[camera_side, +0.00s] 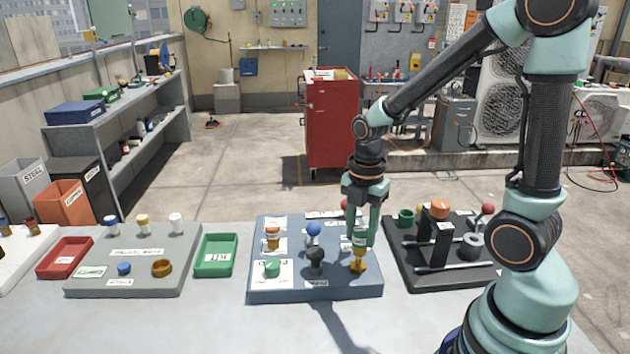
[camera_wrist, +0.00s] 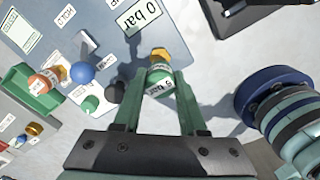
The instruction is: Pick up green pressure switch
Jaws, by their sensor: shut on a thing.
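The green pressure switch (camera_wrist: 160,82) has a white "bar" label and a brass hex fitting. It sits between the two fingers of my gripper (camera_wrist: 156,76), which is shut on it. In the side view, my gripper (camera_side: 361,236) points down at the right part of the blue-grey board (camera_side: 315,292). The switch's brass end (camera_side: 358,264) shows below the fingers. The fingers partly hide its body there. I cannot tell whether the brass end touches the board.
On the same board stand an orange-topped fitting (camera_side: 273,238), a blue ball knob (camera_side: 313,229), a black knob (camera_side: 315,258) and a green knob (camera_side: 271,268). A black fixture (camera_side: 440,245) stands close on the right. A green tray (camera_side: 215,256) lies left of the board.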

